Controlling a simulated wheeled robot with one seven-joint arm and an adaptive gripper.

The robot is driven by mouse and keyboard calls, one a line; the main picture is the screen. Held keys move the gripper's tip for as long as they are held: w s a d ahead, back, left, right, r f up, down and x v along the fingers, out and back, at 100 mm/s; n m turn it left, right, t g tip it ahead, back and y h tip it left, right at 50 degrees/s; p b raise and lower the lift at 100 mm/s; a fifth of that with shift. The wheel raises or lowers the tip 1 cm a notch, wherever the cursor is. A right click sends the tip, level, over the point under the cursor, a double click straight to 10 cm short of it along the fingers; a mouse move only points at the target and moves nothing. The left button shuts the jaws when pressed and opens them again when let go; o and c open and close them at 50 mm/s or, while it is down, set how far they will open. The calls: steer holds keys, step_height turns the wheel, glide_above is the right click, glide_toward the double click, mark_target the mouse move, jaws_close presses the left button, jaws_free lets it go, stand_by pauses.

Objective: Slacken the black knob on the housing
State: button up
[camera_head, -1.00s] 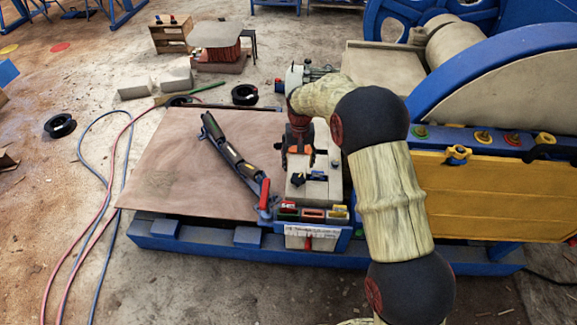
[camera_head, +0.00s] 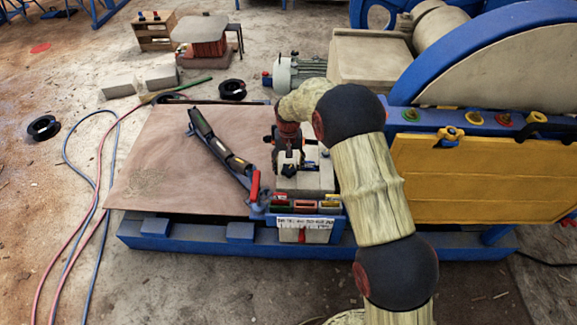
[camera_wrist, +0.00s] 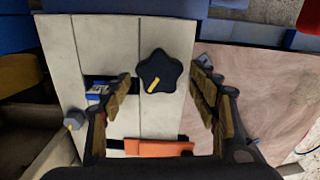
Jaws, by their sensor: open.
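The black knob (camera_wrist: 158,71) is star-shaped with a yellow mark and sits on the pale grey housing (camera_wrist: 92,50). In the wrist view it lies between and beyond the tips of my open gripper (camera_wrist: 164,88), with nothing held. In the head view the knob (camera_head: 289,170) shows small and dark on top of the housing (camera_head: 308,182), just below my gripper (camera_head: 288,156). The fingers stand apart on its left and right in the wrist view, and I see no contact. An orange part (camera_wrist: 158,148) lies on the housing nearer the wrist.
A red-handled lever (camera_head: 255,186) and a dark bar (camera_head: 219,150) lie left of the housing on the brown plate (camera_head: 150,160). Colored blocks (camera_head: 304,206) sit at its front. The yellow panel (camera_head: 475,178) stands to the right. A small grey knob (camera_wrist: 74,120) is at the housing's side.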

steer(key=shift+c, duration=1.2)
steer(key=c, duration=0.9)
steer(key=shift+n+p, duration=0.4)
steer(key=n+p, duration=0.2)
steer(key=n, duration=0.1)
steer(key=shift+a+r, duration=0.1)
steer(key=shift+r, duration=0.05)
steer(key=n+p, duration=0.3)
steer(key=n, duration=0.2)
steer(key=shift+s+a, duration=0.15)
steer(key=n+p, duration=0.1)
steer(key=n, duration=0.3)
steer(key=shift+s+a+n+p, duration=0.1)
steer(key=shift+n+p, duration=0.3)
steer(key=n+p, duration=0.1)
steer(key=n, duration=0.3)
steer(key=shift+s, duration=0.15)
steer(key=shift+n, duration=0.3)
